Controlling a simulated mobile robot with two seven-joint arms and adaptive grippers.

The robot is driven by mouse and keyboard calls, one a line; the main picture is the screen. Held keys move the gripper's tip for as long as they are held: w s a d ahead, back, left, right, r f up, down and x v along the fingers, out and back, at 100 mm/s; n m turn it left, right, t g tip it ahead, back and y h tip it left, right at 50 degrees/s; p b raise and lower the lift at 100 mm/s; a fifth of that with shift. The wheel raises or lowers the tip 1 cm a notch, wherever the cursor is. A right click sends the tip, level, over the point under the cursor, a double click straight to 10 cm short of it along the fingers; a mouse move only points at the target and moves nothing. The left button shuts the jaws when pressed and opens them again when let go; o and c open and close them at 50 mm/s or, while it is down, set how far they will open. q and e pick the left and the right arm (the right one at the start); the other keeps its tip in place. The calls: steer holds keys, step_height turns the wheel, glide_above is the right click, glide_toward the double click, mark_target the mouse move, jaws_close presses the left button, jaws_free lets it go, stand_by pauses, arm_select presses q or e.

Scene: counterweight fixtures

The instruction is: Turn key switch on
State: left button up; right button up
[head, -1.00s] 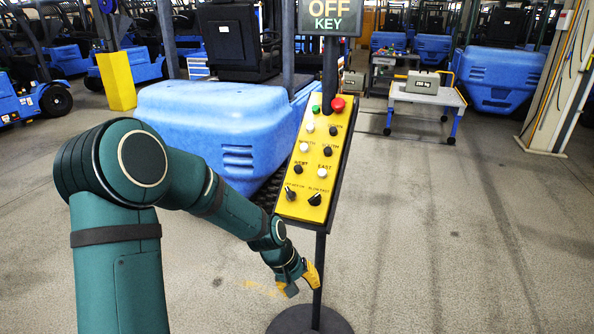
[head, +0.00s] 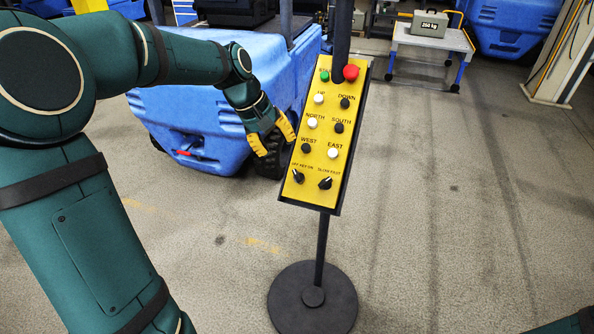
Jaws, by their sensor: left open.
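The yellow control panel (head: 322,135) stands tilted on a black post. The key switch (head: 298,176) is a black knob at its lower left, under a small label that seems to read "OFF KEY ON". Its pointer is too small to read surely. My left gripper (head: 273,136) is open and empty, with yellow fingertips, just left of the panel and above and left of the key switch. It does not appear to touch the panel. My right gripper is not in view.
A second black knob (head: 325,183) sits right of the key switch. White and black buttons, a green button (head: 324,76) and a red button (head: 351,72) are above. A blue forklift (head: 200,130) is behind my left gripper. The round base (head: 312,298) stands on open floor.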

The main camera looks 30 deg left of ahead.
mark_target(296, 174)
arm_select(q)
steer(key=b+x, duration=0.1)
steer(key=x, duration=1.1)
steer(key=shift+f, duration=0.15)
jaws_close()
